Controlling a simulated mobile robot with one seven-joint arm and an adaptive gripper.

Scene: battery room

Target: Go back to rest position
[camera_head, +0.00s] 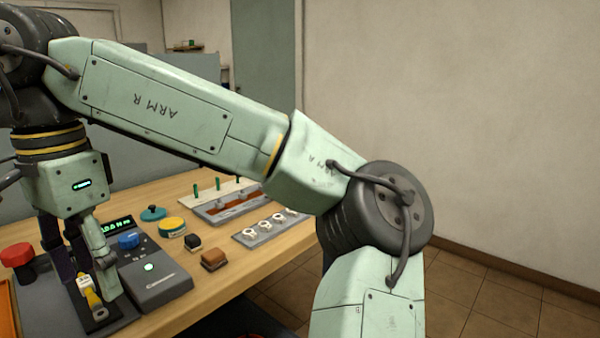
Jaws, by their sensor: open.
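My gripper (88,272) is at the left of the view, pointing down over the near left part of the wooden workbench (222,278). Its fingers stand apart, around or just beside a small yellow and white piece (92,300). That piece lies on a dark pad (110,321) and is partly hidden by the fingers. I cannot tell whether the fingers touch it. My green arm crosses the view from upper left to lower right, bent at its dark joint.
A grey device (162,288) with a lit display stands right of the gripper. A red knob (17,255) is at far left. A brown block (214,260), a yellow round tin (172,226) and a tray of ring-shaped parts (262,232) lie farther right. Bare tiled floor (500,300) is at right.

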